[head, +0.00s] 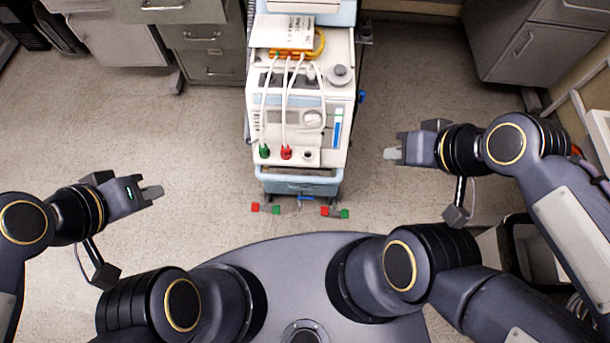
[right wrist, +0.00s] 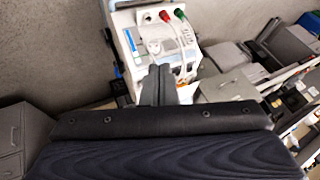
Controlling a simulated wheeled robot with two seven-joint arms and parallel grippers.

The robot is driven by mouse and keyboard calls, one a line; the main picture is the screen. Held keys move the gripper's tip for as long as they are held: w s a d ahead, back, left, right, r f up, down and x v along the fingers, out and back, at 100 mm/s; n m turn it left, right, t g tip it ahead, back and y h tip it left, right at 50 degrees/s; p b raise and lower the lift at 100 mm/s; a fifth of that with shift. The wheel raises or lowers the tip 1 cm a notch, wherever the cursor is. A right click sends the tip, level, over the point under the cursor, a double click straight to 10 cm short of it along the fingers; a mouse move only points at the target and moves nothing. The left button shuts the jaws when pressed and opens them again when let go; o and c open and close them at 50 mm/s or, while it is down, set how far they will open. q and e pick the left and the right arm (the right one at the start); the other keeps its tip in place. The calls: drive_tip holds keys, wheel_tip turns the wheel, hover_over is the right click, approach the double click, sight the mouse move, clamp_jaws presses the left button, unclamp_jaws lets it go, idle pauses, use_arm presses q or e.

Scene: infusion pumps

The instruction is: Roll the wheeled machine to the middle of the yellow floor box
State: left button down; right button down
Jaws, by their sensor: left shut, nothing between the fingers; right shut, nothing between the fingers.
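The wheeled machine (head: 300,110) stands upright on the floor ahead of me, white and pale blue, with hoses, red and green connectors and a blue handle bar (head: 300,183) low on its near side. It also shows in the right wrist view (right wrist: 155,38). My left gripper (head: 152,192) is shut and empty, left of the machine and apart from it. My right gripper (head: 392,154) is shut and empty, to the right of the machine with a gap between them. The yellow floor box does not show in either view.
Grey drawer cabinets (head: 207,50) stand behind and left of the machine. Another grey cabinet (head: 530,40) stands at the back right. A dark-framed shelf or cart is at the lower right, partly behind my right arm. The floor (head: 190,130) is clear on both sides of the machine.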

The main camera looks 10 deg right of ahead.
drive_tip(key=c, duration=2.1)
unclamp_jaws()
drive_tip(key=shift+o, duration=1.3)
drive_tip(key=shift+f, duration=0.3)
drive_tip(key=o, duration=0.6)
drive_tip(key=w+f+g+b, duration=0.1)
drive_tip(key=f+b, duration=0.1)
drive_tip(key=f, duration=0.1)
drive_tip(key=w+a+f+n+g+h+b, duration=0.1)
drive_tip(key=f+g+b, duration=0.1)
drive_tip(key=f+b, duration=0.1)
drive_tip(key=w+f+g+b, duration=0.1)
drive_tip(key=f+b, duration=0.1)
drive_tip(key=f, duration=0.3)
drive_tip(key=shift+a+f+n+h, duration=0.2)
drive_tip(key=shift+n+h, duration=0.1)
drive_tip(key=shift+h, duration=0.1)
drive_tip(key=shift+o, duration=0.2)
drive_tip(key=n+t+h+b, duration=1.1)
drive_tip(key=n+b, duration=0.1)
drive_tip(key=b, duration=1)
approach(302, 179)
wheel_tip(302, 179, down, 2)
drive_tip(key=w+d, duration=0.1)
drive_tip(key=w, duration=0.1)
drive_tip(key=b+x, duration=0.1)
drive_tip(key=x, duration=0.7)
drive_tip(key=shift+d+r, duration=0.15)
drive_tip(key=shift+r, duration=0.05)
drive_tip(key=shift+c, duration=0.2)
